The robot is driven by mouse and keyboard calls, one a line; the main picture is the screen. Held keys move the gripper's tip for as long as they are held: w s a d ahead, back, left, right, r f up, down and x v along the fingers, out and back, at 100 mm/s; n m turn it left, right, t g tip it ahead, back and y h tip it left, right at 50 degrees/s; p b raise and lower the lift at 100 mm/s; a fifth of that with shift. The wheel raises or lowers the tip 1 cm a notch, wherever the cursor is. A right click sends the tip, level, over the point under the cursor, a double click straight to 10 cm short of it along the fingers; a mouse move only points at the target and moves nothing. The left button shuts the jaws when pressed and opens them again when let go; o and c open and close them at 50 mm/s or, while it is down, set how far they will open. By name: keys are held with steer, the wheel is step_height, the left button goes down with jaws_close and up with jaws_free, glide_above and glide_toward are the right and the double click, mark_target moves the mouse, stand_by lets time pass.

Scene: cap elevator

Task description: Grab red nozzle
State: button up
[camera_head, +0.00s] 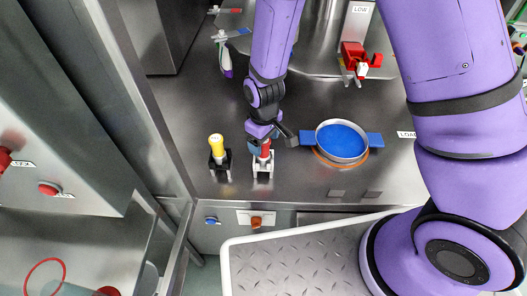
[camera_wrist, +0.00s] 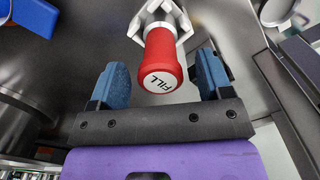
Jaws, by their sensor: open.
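The red nozzle (camera_head: 265,150) stands upright in a pale holder (camera_head: 263,171) on the metal counter. In the wrist view the red nozzle (camera_wrist: 161,58) shows its round white end marked "FILL", and its metal holder (camera_wrist: 158,18) is behind it. My gripper (camera_wrist: 161,72) is open, with one blue finger on each side of the nozzle and a visible gap on both sides. In the head view my gripper (camera_head: 262,138) is right over the nozzle and hides part of it.
A yellow nozzle (camera_head: 216,145) stands in a dark holder just left. A round blue dish with a metal rim (camera_head: 341,141) and blue side tabs is to the right. A red fitting (camera_head: 354,56) is at the back. The counter's front edge is close.

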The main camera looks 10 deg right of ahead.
steer(key=shift+f, duration=0.15)
jaws_close()
stand_by(0.4)
steer(key=shift+r, duration=5.05)
